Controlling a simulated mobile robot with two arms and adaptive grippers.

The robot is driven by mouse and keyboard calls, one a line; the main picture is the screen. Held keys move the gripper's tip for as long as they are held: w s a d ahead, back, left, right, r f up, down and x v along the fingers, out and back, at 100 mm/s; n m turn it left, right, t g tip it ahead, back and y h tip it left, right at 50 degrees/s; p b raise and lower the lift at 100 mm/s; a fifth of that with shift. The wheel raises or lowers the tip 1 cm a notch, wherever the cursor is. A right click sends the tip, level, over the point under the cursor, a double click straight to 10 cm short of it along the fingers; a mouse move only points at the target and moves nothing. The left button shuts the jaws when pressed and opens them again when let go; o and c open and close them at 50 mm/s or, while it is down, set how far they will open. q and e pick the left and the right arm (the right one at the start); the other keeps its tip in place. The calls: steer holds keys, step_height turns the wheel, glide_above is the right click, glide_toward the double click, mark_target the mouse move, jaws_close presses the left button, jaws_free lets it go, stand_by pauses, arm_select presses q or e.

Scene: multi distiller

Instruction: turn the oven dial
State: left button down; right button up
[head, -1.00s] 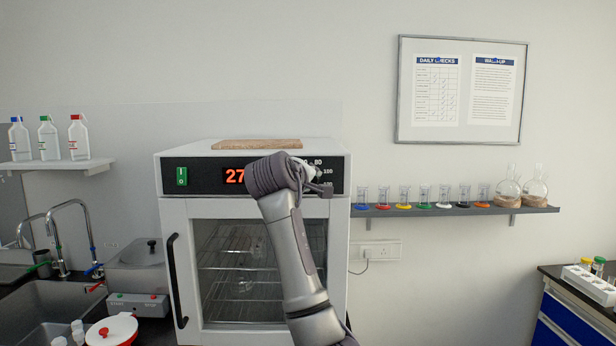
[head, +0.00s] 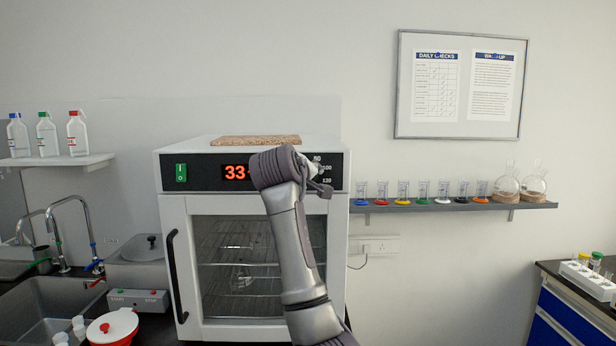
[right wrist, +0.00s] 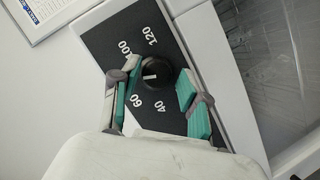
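The oven (head: 335,260) is a white cabinet with a glass door and a black control panel (head: 210,173). Its orange display (head: 235,172) reads about 33, the end covered by my right arm. The black dial (right wrist: 155,73) shows in the right wrist view, its white pointer aimed left, near the 60 and the partly hidden marks beside it. In the head view my arm hides the dial. My right gripper (right wrist: 158,82) has its green-padded fingers on either side of the dial, with a small gap visible, so it looks open around it. My left gripper is out of view.
A green switch (head: 181,173) sits left on the panel, and a brown board (head: 256,140) lies on the oven top. A shelf (head: 450,207) with glassware is at the right. A sink (head: 50,305) is at the left. The black door handle (head: 176,278) stands out.

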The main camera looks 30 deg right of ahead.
steer(key=shift+o, duration=0.5)
steer(key=shift+r, duration=0.15)
steer(key=v, duration=1.2)
